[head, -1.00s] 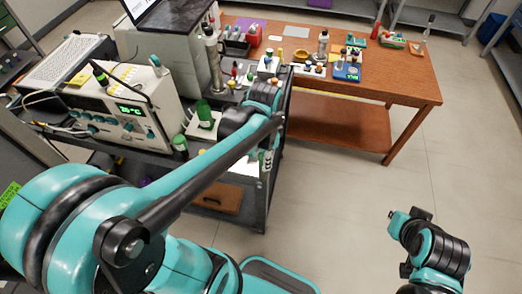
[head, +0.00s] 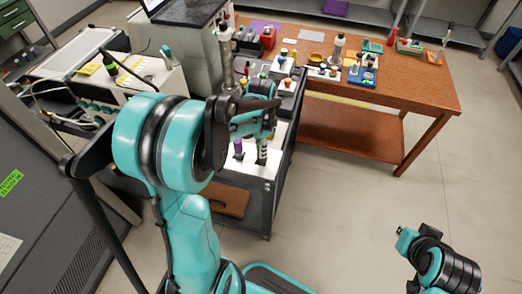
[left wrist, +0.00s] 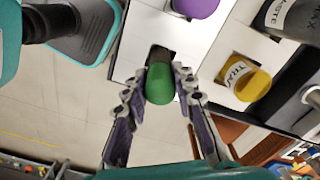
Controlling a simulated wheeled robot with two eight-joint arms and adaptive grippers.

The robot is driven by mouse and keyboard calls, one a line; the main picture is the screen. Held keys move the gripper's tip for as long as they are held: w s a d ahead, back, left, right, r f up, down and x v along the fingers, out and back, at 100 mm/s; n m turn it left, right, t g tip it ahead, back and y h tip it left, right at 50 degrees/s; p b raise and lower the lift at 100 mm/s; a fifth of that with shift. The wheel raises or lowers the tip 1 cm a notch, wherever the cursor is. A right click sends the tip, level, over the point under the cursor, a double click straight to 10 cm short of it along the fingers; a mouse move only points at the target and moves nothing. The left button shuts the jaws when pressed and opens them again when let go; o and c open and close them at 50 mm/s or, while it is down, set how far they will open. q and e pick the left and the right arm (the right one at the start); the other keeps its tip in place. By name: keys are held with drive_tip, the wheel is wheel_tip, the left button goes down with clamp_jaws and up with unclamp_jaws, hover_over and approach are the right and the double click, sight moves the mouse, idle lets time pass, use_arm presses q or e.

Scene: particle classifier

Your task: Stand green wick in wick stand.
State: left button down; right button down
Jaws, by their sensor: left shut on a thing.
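My left gripper (left wrist: 160,88) is shut on the green wick (left wrist: 160,82), a green cylinder with a rounded near end, in the left wrist view. The white wick stand (left wrist: 130,35) lies behind it, with a dark patch at the wick's far end. I cannot tell whether the wick is inside an opening or above it. A purple piece (left wrist: 195,7) and a yellow piece (left wrist: 247,80) sit in square openings nearby. In the head view the left gripper (head: 262,150) is over the cart's white front part. My right gripper (head: 404,240) is at lower right, its fingers unclear.
The dark cart (head: 285,155) carries instruments and small parts. A grey bottle marked WASTE (left wrist: 290,18) is close by at upper right in the wrist view. A wooden table (head: 415,95) with several items stands behind.

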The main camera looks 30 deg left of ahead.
use_arm(q)
drive_tip(key=shift+f, duration=0.25)
drive_tip(key=shift+f, duration=0.1)
drive_tip(key=shift+f, duration=0.15)
drive_tip(key=c, duration=1.2)
unclamp_jaws()
